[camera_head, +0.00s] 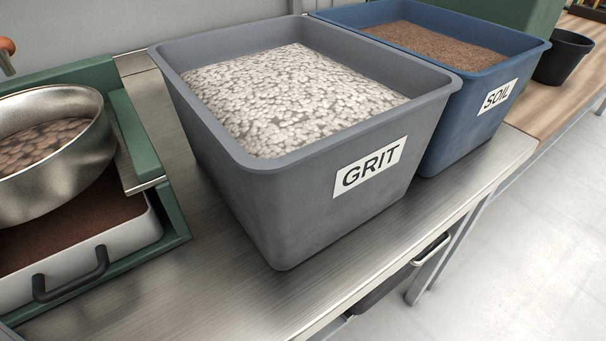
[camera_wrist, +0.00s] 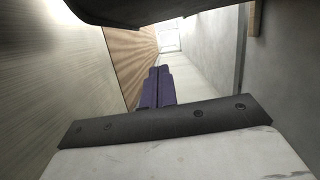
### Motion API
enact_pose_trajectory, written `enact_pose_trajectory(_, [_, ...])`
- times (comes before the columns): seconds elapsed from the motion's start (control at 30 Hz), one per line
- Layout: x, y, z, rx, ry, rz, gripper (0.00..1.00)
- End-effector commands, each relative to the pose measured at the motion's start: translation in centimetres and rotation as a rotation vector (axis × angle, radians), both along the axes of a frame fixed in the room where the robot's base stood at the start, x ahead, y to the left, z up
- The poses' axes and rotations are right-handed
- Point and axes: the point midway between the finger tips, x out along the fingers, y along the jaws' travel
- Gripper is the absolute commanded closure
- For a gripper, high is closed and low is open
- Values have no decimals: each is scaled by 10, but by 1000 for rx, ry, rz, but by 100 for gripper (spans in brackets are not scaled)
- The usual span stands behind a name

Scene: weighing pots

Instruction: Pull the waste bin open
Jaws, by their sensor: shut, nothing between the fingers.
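No label reading waste shows in either view. Under the front edge of the steel bench, in the head view, a dark container (camera_head: 385,290) with a pale metal handle (camera_head: 432,249) is partly visible. Most of it is hidden by the bench, and I cannot tell for sure whether it is the waste bin. At the left, a pale tray (camera_head: 85,262) with a black handle (camera_head: 70,275) sits in a green housing and holds dark brown material. My gripper (camera_wrist: 156,72) shows in the wrist view as two purple fingers, shut and empty, with no handle between them. It is not in the head view.
A grey GRIT tub (camera_head: 290,180) and a blue SOIL tub (camera_head: 475,115) stand on the steel bench (camera_head: 230,285). A metal bowl (camera_head: 55,165) of brown pebbles sits at the left. A black pot (camera_head: 562,58) stands on the wooden bench. The floor (camera_head: 530,250) at the right is clear.

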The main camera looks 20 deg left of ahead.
Motion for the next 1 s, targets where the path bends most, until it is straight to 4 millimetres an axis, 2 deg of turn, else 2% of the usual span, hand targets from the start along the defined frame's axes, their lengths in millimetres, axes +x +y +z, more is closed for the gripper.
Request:
enact_pose_trajectory(0.17, [16,-19,0,1,2,-4,100])
enact_pose_trajectory(0.5, [67,-75,1,1,0,-4,100])
enact_pose_trajectory(0.7, [52,-92,3,0,1,0,100])
enact_pose_trajectory(1.0, [43,-105,3,-1,1,-1,100])
